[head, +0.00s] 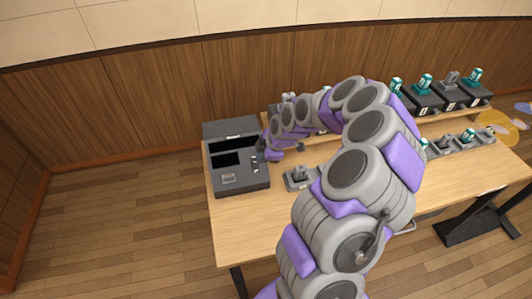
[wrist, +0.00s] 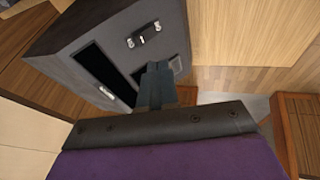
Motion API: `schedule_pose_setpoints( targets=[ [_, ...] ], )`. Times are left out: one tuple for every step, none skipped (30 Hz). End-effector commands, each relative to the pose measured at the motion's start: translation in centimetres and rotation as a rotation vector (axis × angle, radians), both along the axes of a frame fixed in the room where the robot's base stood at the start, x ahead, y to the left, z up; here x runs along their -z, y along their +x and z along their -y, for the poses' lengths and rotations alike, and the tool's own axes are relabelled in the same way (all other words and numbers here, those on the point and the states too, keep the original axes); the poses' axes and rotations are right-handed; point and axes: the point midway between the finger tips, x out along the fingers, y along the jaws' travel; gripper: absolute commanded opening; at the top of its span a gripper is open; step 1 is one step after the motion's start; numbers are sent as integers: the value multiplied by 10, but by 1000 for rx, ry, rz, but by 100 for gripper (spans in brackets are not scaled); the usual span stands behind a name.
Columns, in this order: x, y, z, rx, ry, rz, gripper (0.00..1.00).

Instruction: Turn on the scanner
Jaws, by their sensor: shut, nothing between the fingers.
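The scanner seems to be the dark grey box (head: 238,182) at the left end of the table; it fills the upper middle of the wrist view (wrist: 70,38). Its face has dark slots and a small black switch with a light mark (wrist: 143,35), which also shows near the box's right side in the head view (head: 254,163). I cannot tell the switch's position. My gripper (wrist: 156,68) is shut and empty, over the box's face, with the switch just beyond its fingertips. The fingers partly hide a small square panel (wrist: 177,66). In the head view my gripper (head: 271,154) is at the box's right side.
A small grey device with a lever (head: 298,178) stands on the wooden table (head: 238,214) right of the box. Several dark boxes with teal or grey tops (head: 428,98) line a raised shelf at the back right. More small units stand below them. My arm hides the table's middle.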

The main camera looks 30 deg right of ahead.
Motion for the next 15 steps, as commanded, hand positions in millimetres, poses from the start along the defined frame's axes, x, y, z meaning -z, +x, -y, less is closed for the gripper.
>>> schedule_pose_setpoints(
  targets=[
    [12,3,-3,-2,0,-5,0],
    [18,5,-4,-2,0,-5,0],
    [25,8,-6,-2,1,-6,0],
    [31,10,-7,-3,0,-6,0],
    [36,12,-8,-2,0,-5,0],
    [37,18,-6,0,-1,0,0],
    [39,22,-4,3,-1,0,0],
    [41,25,-3,3,-1,1,0],
    [43,28,-3,2,0,0,0],
    [45,30,-3,1,0,1,0],
    [46,32,-2,2,-1,0,0],
    [48,35,-1,1,-2,1,0],
    [49,36,-1,1,-3,2,0],
    [50,38,0,1,-4,2,0],
    [51,39,0,1,-4,3,0]
  ],
)
